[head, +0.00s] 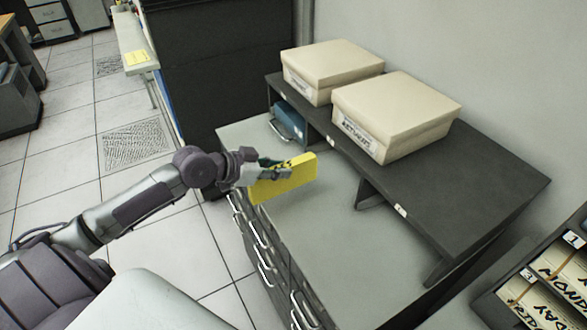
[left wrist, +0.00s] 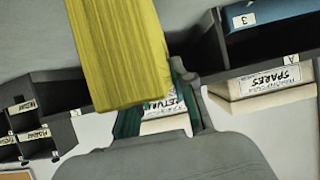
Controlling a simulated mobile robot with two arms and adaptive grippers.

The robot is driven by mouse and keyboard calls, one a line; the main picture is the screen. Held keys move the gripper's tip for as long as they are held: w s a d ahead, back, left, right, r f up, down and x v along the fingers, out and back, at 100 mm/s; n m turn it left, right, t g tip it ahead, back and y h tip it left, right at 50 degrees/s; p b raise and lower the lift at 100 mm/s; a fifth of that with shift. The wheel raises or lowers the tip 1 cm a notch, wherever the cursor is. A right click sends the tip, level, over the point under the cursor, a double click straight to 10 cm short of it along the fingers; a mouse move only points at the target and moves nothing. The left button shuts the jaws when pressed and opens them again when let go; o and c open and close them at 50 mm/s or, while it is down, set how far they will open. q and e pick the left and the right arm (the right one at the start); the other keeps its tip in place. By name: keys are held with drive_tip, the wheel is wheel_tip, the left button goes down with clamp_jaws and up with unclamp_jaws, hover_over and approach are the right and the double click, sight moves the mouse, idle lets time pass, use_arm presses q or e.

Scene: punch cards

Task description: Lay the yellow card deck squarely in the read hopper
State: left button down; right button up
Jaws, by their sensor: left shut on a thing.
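The yellow card deck (head: 284,180) is a bright yellow block, held on edge above the left part of the grey cabinet top. My left gripper (head: 268,173) is shut on the deck, at the end of the arm from the left. In the left wrist view the deck (left wrist: 120,52) fills the upper middle, between the gripper's fingers (left wrist: 160,110). No read hopper can be made out in either view. My right gripper is not in view.
Two cream boxes (head: 400,112) (head: 332,66) stand on a dark raised shelf (head: 480,185) behind the grey cabinet top (head: 315,240). A blue object (head: 288,122) sits under the shelf's left end. A labelled rack (head: 540,285) is at lower right. The cabinet top's middle is clear.

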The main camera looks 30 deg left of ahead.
sight(293, 162)
use_arm(q)
drive_tip(key=w+d, duration=0.1)
drive_tip(key=w, duration=0.1)
drive_tip(key=w+d, duration=0.1)
drive_tip(key=shift+w+d+r+p, duration=0.1)
drive_tip(key=shift+w+r+p, duration=0.05)
drive_tip(key=shift+w+p, duration=0.25)
drive_tip(key=shift+f, duration=0.2)
wheel_tip(293, 162, down, 2)
drive_tip(key=shift+f+p, duration=0.15)
drive_tip(key=shift+p, duration=0.35)
drive_tip(key=shift+f, duration=0.5)
drive_tip(key=c, duration=1)
unclamp_jaws()
drive_tip(key=shift+s, duration=0.1)
drive_tip(key=shift+o, duration=0.2)
